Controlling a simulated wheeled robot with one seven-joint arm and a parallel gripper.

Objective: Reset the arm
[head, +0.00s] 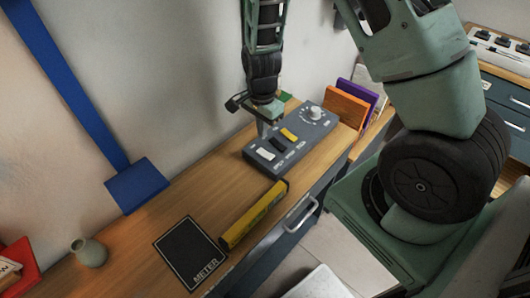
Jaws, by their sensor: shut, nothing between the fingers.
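My gripper (265,128) hangs at the end of my green and black arm, over the left end of a grey control box (291,140) on the wooden counter. The box has a white, a black and a yellow rocker switch and a round white dial. My gripper is shut and holds nothing. Its tips are close to the box near the white switch (265,154); I cannot tell whether they touch it.
A yellow bar (253,215) and a black mat marked METER (190,252) lie nearer on the counter (205,190). A small vase (89,252) stands at left. Orange (345,105) and purple (359,99) upright pieces stand beyond the box. The wall is close behind.

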